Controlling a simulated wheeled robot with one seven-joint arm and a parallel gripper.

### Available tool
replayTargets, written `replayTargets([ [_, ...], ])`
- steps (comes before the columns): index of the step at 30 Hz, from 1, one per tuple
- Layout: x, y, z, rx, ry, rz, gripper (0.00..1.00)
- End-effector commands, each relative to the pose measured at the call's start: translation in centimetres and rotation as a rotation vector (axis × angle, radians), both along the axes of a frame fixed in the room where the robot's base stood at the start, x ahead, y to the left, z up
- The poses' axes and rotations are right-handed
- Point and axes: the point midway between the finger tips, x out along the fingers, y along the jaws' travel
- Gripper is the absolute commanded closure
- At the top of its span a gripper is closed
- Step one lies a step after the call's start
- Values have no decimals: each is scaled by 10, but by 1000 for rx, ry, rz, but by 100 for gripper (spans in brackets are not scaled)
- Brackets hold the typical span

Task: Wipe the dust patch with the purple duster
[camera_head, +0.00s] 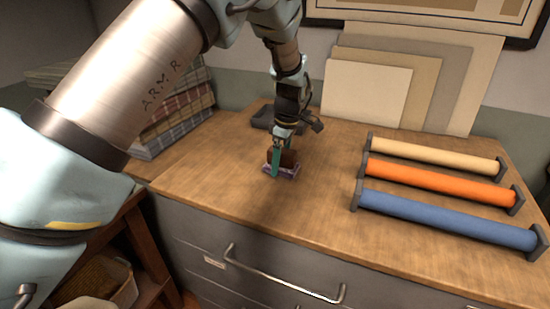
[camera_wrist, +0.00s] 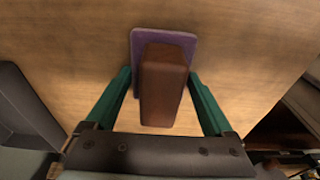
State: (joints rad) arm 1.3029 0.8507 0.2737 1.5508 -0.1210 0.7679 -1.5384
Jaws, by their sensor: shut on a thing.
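The purple duster (camera_head: 292,174) has a brown block handle and a flat purple base. It is at or just above the wooden counter top, left of the counter's middle. In the wrist view its brown handle (camera_wrist: 163,82) lies between the two green fingers, with the purple base (camera_wrist: 150,38) showing beyond it. My gripper (camera_head: 281,163) is shut on the duster's handle. In the wrist view my gripper (camera_wrist: 161,100) points down at the wood. I cannot make out a dust patch in either view; it may be hidden under the duster or too faint.
Cream, orange (camera_head: 440,182) and blue (camera_head: 445,218) rolls lie in dark holders on the counter's right. Large cards (camera_head: 365,92) lean on the wall behind. Folded plaid cloths (camera_head: 180,112) are stacked at left. A dark object (camera_head: 263,118) sits behind my gripper. The front middle is clear.

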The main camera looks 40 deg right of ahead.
Motion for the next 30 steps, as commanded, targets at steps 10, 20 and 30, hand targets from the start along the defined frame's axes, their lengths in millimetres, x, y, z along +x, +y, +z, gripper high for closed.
replayTargets([
  [10, -19, -9, -1, 2, 5, -1, 58],
  [20, -18, -9, 8, 2, 3, -1, 58],
  [30, -17, -9, 41, 0, 1, -1, 58],
])
